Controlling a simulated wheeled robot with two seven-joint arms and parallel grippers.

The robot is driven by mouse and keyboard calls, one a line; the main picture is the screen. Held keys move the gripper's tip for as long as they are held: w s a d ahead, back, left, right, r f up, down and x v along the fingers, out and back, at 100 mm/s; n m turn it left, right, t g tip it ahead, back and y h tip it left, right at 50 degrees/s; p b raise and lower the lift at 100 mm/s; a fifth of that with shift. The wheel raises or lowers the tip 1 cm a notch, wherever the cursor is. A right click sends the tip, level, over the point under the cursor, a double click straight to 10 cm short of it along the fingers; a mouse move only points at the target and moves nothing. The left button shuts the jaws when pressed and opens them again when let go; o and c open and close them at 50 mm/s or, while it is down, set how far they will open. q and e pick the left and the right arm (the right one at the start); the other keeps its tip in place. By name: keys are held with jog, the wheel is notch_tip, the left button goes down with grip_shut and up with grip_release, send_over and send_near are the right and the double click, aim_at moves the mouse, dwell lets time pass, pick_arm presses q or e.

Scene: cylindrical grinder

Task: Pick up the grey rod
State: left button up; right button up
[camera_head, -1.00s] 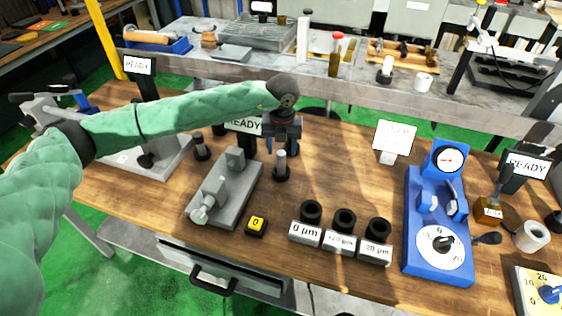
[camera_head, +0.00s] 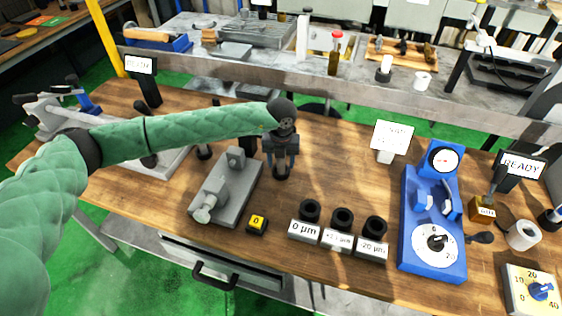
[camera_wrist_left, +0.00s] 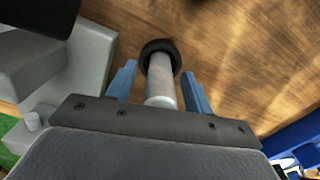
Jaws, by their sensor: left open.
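The grey rod (camera_wrist_left: 160,82) stands upright in a dark round holder (camera_wrist_left: 159,46) on the wooden bench. In the left wrist view it lies between the two blue fingers of my left gripper (camera_wrist_left: 159,92), which are apart with a gap on each side. In the head view my left gripper (camera_head: 281,160) points down over the holder (camera_head: 282,172), and its fingers hide most of the rod. My right gripper does not show.
A grey fixture (camera_head: 228,190) stands just left of the gripper. A yellow-black button (camera_head: 257,224) and several labelled blocks (camera_head: 340,240) with black rings are in front. A blue gauge stand (camera_head: 432,225) is at right. The wood right of the gripper is clear.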

pick_arm(q)
grip_shut()
jog(key=shift+r, duration=0.1)
dwell(0.3)
